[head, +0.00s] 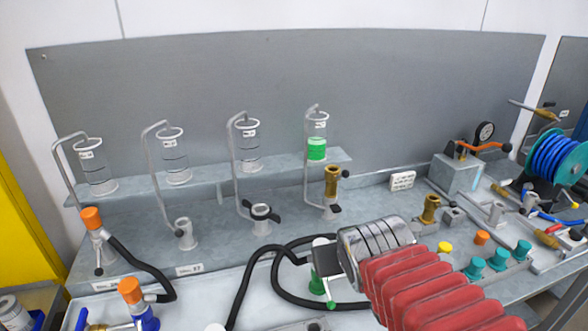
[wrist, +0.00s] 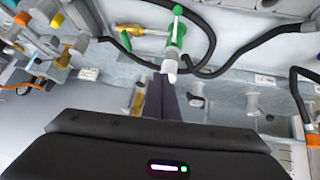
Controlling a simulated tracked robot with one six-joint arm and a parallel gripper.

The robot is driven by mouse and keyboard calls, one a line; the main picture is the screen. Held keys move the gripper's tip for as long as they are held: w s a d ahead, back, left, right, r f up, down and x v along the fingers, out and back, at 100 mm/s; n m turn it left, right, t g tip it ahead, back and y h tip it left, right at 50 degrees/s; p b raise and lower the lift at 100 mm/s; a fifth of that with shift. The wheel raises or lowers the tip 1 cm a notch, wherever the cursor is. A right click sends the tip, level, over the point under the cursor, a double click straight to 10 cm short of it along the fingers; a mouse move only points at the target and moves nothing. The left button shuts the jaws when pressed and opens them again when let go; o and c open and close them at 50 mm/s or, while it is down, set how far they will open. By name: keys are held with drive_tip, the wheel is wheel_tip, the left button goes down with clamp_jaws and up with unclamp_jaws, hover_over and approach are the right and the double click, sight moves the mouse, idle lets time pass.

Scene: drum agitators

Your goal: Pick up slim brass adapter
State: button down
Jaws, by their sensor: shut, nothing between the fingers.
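Two brass fittings could be the adapter, and I cannot tell which. One slim brass piece (head: 331,183) stands upright on the rightmost stand, below the green-filled cylinder. Another brass piece (head: 430,209) stands on the bench to its right. In the wrist view a brass piece (wrist: 138,100) shows just left of my gripper, partly hidden by it, and another brass piece (wrist: 75,48) is farther left. My gripper (wrist: 161,82) is shut and empty, its dark fingers together.
A green and white fitting (wrist: 175,35) lies close beyond the fingertips, beside a black hose (head: 262,270). Several glass cylinders stand on a grey shelf. Teal caps (head: 498,257) and a blue hose reel (head: 556,158) are at right. Orange-capped fittings (head: 92,219) are at left.

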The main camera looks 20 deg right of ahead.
drive_tip(key=s+a+n+g+y, duration=0.1)
drive_tip(key=s+a+g+y, duration=0.1)
drive_tip(key=s+a, duration=0.5)
drive_tip(key=shift+s+a+f, duration=0.3)
drive_tip(key=shift+s+a, duration=0.05)
drive_tip(key=shift+s, duration=0.55)
drive_tip(key=c, duration=2.4)
unclamp_jaws()
drive_tip(key=shift+c, duration=0.2)
